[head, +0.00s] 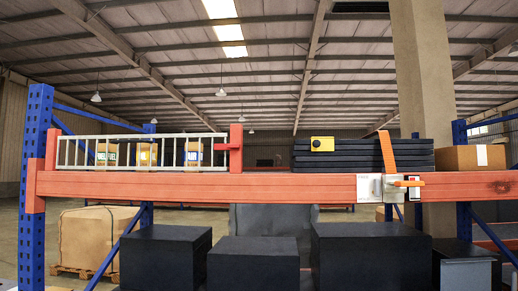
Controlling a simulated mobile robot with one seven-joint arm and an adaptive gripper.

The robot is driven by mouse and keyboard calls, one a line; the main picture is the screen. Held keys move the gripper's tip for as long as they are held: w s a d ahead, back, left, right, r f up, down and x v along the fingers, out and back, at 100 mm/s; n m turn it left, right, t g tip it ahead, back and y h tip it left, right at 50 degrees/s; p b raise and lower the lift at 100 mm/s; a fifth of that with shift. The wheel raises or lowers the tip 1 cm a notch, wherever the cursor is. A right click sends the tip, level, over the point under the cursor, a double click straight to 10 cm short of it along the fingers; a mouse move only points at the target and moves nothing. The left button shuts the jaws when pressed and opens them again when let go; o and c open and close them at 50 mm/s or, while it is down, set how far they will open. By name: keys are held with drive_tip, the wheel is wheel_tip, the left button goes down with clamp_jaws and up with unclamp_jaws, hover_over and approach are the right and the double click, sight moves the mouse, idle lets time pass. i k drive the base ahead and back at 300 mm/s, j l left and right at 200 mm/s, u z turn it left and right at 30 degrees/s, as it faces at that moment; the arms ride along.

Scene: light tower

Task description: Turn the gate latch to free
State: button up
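A silver barred gate (120,152) lies along the top of the orange beam at the left, in front of several small boxes. A red post (236,150) stands at the gate's right end. A red latch piece (222,147) reaches sideways from this post to the gate's end; its exact turn is too small to tell. The gate looks closed against the post. My gripper is not in view, and nothing is seen touching the latch.
The orange beam (280,186) spans blue uprights (38,140). Dark blocks (253,264) stand low in front. A brown carton (470,158) is at right.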

sight(216, 147)
drive_tip(key=i+j, duration=0.75)
drive_tip(key=j, duration=0.2)
